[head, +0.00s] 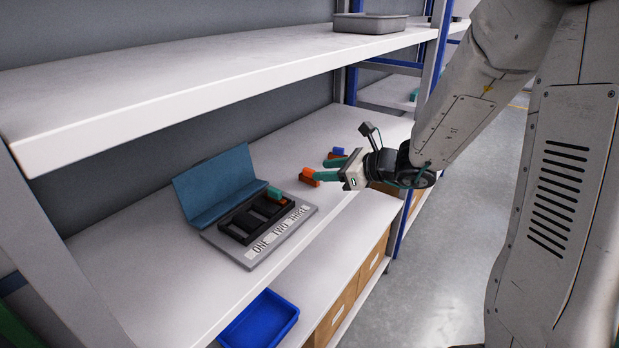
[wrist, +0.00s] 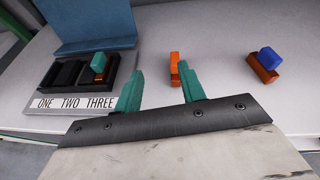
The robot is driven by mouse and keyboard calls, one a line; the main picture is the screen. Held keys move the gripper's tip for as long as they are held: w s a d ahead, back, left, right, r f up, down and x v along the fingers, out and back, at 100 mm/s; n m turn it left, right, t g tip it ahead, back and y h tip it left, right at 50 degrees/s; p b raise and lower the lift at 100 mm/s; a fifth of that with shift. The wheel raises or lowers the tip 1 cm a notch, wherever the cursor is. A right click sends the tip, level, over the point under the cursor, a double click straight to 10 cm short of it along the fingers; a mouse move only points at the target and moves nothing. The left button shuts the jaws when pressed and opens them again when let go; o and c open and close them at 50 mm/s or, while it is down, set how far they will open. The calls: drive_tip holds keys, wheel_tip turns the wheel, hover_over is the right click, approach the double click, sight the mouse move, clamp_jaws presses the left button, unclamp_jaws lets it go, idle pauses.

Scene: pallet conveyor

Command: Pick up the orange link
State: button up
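The orange link (wrist: 174,62) stands on the shelf ahead of my gripper (wrist: 162,75). In the wrist view it shows between my two teal fingers, close beside the right one. My gripper is open and empty. In the head view the orange link (head: 308,173) shows at the tip of the nearer finger of my gripper (head: 322,169), partly hidden by it. I cannot tell whether finger and link touch.
A blue piece (wrist: 270,58) sits on an orange piece (wrist: 262,70) to the right. A black tray (head: 240,233) marked ONE TWO THREE has a teal piece (head: 274,192) on an orange one at THREE. A blue panel (head: 215,183) stands behind. An upper shelf (head: 200,80) hangs above.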

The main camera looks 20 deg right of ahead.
sight(309, 177)
drive_tip(key=shift+w+d+f+m+t+h, duration=0.4)
drive_tip(key=shift+w+d+f+m+t, duration=0.1)
drive_tip(key=shift+w+d+f+m, duration=0.45)
drive_tip(key=x, duration=0.6)
drive_tip(key=shift+s+a+f, duration=0.35)
drive_tip(key=shift+a, duration=0.05)
drive_tip(key=shift+w+a+f, duration=0.15)
drive_tip(key=shift+w+a, duration=0.15)
drive_tip(key=shift+w, duration=0.15)
clamp_jaws()
